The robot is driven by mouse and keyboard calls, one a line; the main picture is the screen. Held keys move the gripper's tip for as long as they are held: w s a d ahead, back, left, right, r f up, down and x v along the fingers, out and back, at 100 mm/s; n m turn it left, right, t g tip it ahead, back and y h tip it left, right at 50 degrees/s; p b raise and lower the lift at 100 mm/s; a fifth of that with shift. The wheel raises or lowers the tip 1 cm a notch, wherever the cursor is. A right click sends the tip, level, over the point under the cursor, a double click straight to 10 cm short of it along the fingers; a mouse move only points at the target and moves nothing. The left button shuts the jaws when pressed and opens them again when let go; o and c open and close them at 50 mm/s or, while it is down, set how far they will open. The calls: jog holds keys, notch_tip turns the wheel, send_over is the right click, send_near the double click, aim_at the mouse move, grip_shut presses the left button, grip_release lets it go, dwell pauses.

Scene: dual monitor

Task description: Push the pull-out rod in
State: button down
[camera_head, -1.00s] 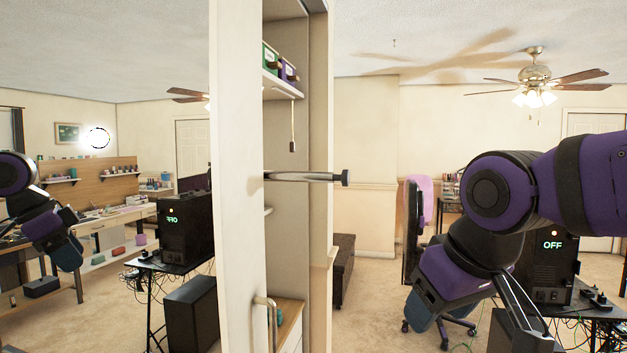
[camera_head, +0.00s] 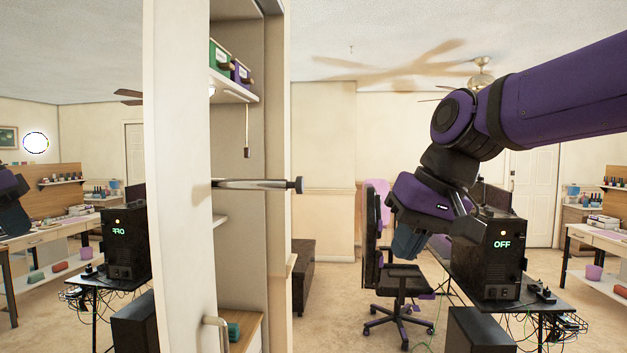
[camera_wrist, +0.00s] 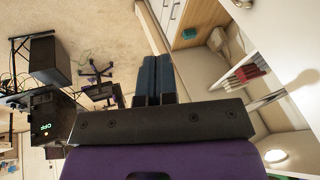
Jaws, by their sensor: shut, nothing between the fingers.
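The pull-out rod (camera_head: 256,184) is a metallic bar with a dark round end cap. It sticks out to the right, about level, from the cabinet door's edge, in front of the cabinet opening. In the wrist view, a thin metallic bar (camera_wrist: 268,99) that looks like the rod shows to the right of my gripper, partly hidden by the gripper body. My gripper (camera_head: 405,242) is to the right of the rod's end cap and lower, clearly apart from it. Its blue fingers (camera_wrist: 155,79) are together with nothing between them.
The tall white cabinet door (camera_head: 180,120) with a mirrored face stands open at left. Cabinet shelves (camera_head: 235,93) hold small boxes. An office chair (camera_head: 400,285) and a table with a black box reading OFF (camera_head: 500,258) stand behind my arm. Open space lies between rod and gripper.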

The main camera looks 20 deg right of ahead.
jog(key=w+d+r+m+y, duration=0.2)
jog(key=w+d+r+y, duration=0.1)
jog(key=w+r, duration=0.5)
jog(key=w+d+r+m+y, duration=0.1)
jog(key=w+d+r+y, duration=0.2)
jog(key=w+r, duration=0.45)
send_near(303, 188)
jog(key=shift+x, duration=3.35)
jog(key=shift+w, duration=0.1)
jog(key=w+a, duration=0.3)
jog(key=a, duration=0.3)
jog(key=w+a, duration=0.4)
jog(key=a, duration=0.3)
jog(key=w+a, duration=0.3)
jog(key=a, duration=0.3)
jog(key=shift+w+a, duration=0.25)
jog(key=shift+w, duration=0.05)
